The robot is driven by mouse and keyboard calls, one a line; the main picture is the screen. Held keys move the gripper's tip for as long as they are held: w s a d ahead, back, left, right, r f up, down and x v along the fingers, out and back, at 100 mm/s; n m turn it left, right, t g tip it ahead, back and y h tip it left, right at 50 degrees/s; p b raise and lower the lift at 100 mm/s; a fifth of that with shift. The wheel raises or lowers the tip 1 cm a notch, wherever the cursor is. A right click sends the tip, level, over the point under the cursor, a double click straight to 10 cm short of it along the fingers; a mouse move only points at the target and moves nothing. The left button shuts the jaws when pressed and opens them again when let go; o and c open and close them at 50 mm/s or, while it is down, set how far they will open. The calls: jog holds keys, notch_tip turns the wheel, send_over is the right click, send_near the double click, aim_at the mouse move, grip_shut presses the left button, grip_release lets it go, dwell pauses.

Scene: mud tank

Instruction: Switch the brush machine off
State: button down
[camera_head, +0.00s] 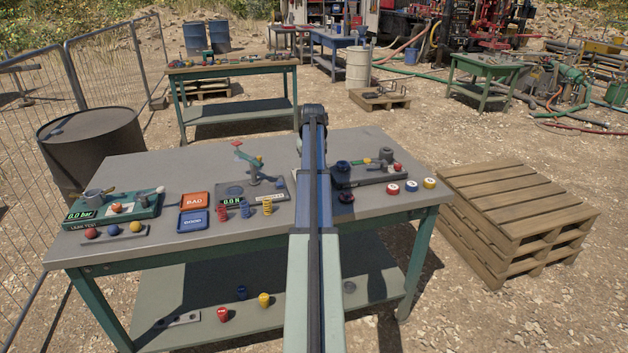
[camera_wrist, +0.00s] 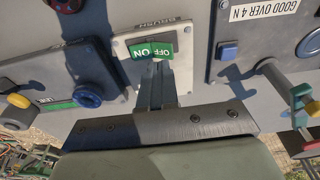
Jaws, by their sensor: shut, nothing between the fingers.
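In the wrist view a pale switch plate lettered BRUSH (camera_wrist: 121,47) carries a green switch (camera_wrist: 160,47) with OFF and ON lettering. The lettering is partly covered, and I cannot tell for sure which way the switch is set. My gripper (camera_wrist: 157,70) is shut and empty, its fingertips right at the near edge of the switch; whether they touch it is unclear. A dark machine base with a blue knob (camera_wrist: 88,96) sits left of the plate; it also shows in the head view (camera_head: 372,177). My arm hides the switch in the head view.
A tester marked GOOD OVER 4 N (camera_wrist: 263,12) stands right of the switch plate in the wrist view. The workbench (camera_head: 150,260) also bears a red BAD tray (camera_head: 194,201), a blue GOOD tray (camera_head: 194,221), springs and round buttons (camera_head: 411,186). A pallet stack (camera_head: 515,205) stands to the right.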

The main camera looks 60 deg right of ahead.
jog(key=shift+f, duration=1.5)
dwell(1.3)
jog(key=shift+r, duration=3.5)
